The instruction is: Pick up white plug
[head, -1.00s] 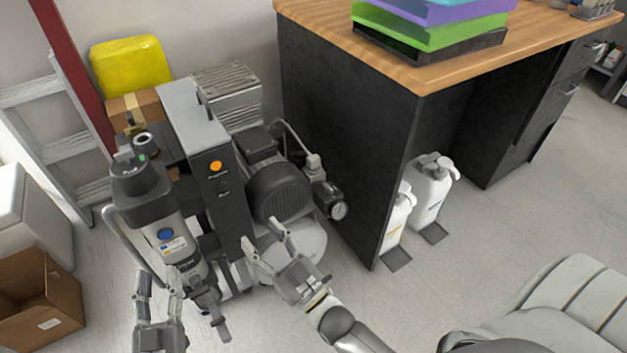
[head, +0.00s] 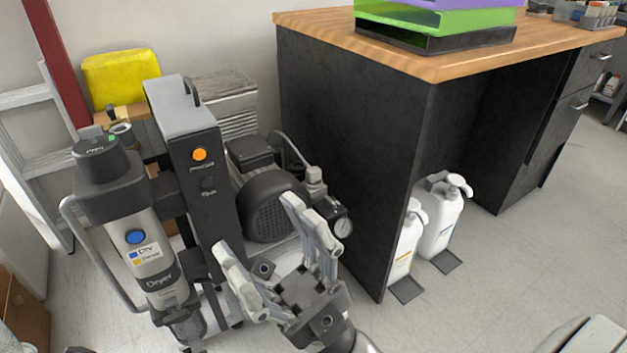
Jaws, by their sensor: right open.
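I cannot make out a white plug anywhere in the head view. My right gripper (head: 262,226) is open, with nothing between its fingers. It is in front of the compressor's black round motor (head: 273,207) and to the right of the tall dark control box (head: 204,165) with an orange button. Its fingers and palm hide part of the floor and the compressor's lower part. My left gripper is not in view.
A dryer unit (head: 140,240) with a blue button stands at the left. A dark desk (head: 345,150) with a wooden top is at the right, with white bottles (head: 437,220) beside its panel. A yellow container (head: 122,78) is behind.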

